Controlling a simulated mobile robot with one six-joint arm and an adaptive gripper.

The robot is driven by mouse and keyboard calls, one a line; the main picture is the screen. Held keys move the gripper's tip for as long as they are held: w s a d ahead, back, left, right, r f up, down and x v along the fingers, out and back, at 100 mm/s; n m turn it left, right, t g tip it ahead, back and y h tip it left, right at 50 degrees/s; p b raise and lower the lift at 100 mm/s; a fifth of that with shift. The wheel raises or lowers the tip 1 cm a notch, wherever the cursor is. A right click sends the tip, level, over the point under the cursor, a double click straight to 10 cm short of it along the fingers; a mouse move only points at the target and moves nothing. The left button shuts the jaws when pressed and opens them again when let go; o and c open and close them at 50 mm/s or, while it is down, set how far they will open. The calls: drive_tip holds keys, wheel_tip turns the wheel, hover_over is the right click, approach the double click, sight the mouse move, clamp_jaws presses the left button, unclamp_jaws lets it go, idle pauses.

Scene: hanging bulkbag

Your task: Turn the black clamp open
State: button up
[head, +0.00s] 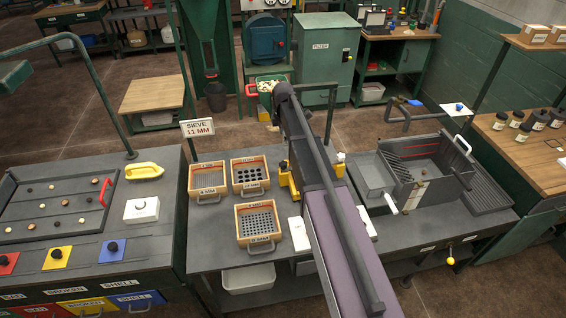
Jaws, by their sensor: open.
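A green tapering bag (203,30) hangs at the back, left of centre, in a green frame. The small black clamp (211,73) appears as a dark band across the bag's narrow spout; the view is too small to tell how it is turned. A black bucket (215,97) stands on the floor below the spout. My arm reaches from the bottom centre up toward the back, its far end to the right of the bag and clamp. My gripper's fingers cannot be made out; the arm's end hides them. Nothing of mine visibly touches the clamp.
A workbench (215,255) with several wood-framed sieves and a grey tray machine (418,175) fills the foreground. A green filter cabinet (322,60) stands right of the bag. A low wooden table (152,95) stands left of the bucket. Bare floor lies between.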

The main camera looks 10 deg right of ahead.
sight(283, 163)
drive_tip(key=shift+f, duration=0.15)
wheel_tip(283, 163, down, 14)
drive_tip(key=b, duration=1.4)
drive_tip(key=shift+r, duration=0.25)
drive_tip(key=shift+c, duration=0.2)
